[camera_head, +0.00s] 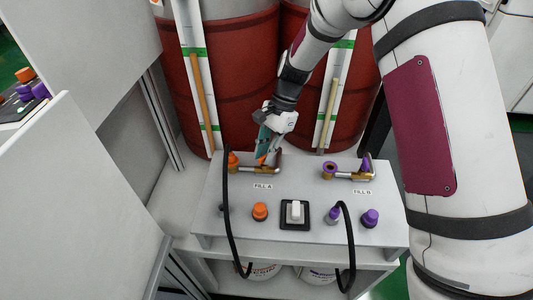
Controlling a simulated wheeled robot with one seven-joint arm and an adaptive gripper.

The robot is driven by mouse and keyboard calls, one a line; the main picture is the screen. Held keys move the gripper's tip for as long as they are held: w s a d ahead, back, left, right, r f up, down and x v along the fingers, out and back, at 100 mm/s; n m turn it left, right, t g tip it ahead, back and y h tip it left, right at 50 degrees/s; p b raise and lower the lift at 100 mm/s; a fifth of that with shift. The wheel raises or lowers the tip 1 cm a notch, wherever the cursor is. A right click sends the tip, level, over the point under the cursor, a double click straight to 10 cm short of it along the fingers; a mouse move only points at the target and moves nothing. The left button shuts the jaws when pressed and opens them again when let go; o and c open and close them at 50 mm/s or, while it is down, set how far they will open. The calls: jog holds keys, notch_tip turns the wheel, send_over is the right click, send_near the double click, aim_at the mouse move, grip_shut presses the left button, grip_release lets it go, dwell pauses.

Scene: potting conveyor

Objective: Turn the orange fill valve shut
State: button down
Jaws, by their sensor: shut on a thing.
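The orange fill valve is a brass fitting (262,171) above the label FILL A, on the back left of the grey panel. A sliver of its orange handle (262,159) shows beneath my fingers. My gripper (262,152), with teal fingers, reaches down from behind and is shut on this handle. The fingers hide most of the handle, so its exact angle is hard to tell. An orange fitting (233,159) stands at the left end of the brass pipe.
A second brass valve with a purple handle (365,165) sits at FILL B. An orange knob (260,211), a white rocker switch (296,211) and a purple knob (370,217) are in front. Black hoses (227,215) loop over the panel. Red drums (233,80) stand behind.

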jog(key=n+b, duration=0.1)
jog(key=n, duration=0.1)
jog(key=n+g+h, duration=0.1)
jog(key=n, duration=0.1)
jog(key=shift+w+a+f+n+b, duration=0.1)
jog(key=shift+a+f+n+b, duration=0.05)
jog(key=shift+n+b, duration=0.2)
jog(key=shift+n+h+b, duration=0.6)
jog(key=shift+n+h, duration=0.4)
jog(key=shift+n, duration=0.85)
jog(key=c, duration=1.7)
grip_release()
jog(key=v, duration=1.2)
jog(key=shift+w, duration=0.1)
